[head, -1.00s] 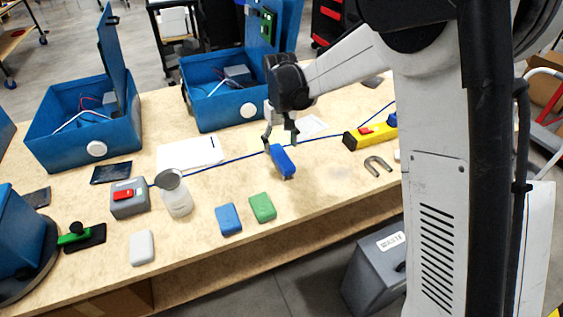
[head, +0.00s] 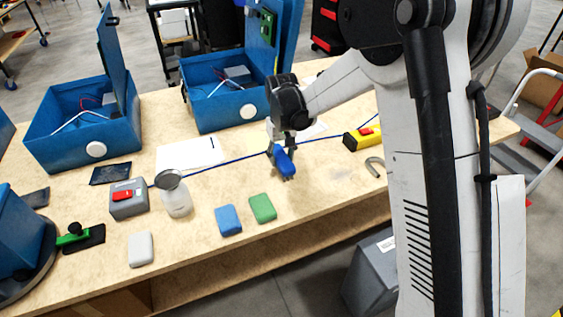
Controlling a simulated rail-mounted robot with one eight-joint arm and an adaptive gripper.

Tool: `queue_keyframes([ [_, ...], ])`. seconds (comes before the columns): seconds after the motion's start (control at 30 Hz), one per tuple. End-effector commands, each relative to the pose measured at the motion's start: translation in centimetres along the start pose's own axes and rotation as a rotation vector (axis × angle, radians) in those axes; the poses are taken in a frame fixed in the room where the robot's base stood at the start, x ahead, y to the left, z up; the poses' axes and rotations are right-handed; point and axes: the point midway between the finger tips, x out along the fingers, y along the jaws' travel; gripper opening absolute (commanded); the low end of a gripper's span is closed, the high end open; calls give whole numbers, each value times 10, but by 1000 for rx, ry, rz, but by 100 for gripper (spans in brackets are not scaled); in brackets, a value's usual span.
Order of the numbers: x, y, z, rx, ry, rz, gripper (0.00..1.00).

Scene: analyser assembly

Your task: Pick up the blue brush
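The blue brush (head: 285,165) lies on the wooden bench, right of the middle of the head view. My gripper (head: 281,152) is down at the brush from above, with its fingers at either side of the brush's far part. The fingers partly hide the brush, and the brush partly hides them. I cannot tell whether the fingers touch or press on it. The brush appears to rest on the bench top.
A blue block (head: 228,220) and a green block (head: 262,208) lie in front. A jar (head: 177,200) stands left. Open blue analyser boxes (head: 220,108) stand behind. A blue cable (head: 230,161) runs past the gripper. A yellow level (head: 362,138) and horseshoe magnet (head: 375,166) lie right.

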Motion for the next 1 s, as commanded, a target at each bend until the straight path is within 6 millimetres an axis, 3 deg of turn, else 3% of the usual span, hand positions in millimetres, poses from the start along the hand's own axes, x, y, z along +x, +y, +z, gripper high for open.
queue_keyframes([
  [0.03,0,0,0,0,0,0,27],
  [0.23,0,0,0,0,0,0,3],
  [0.57,-7,0,0,0,0,0,3],
  [0.8,-41,0,0,0,0,0,3],
  [1.0,-68,-41,18,-3,0,0,3],
])
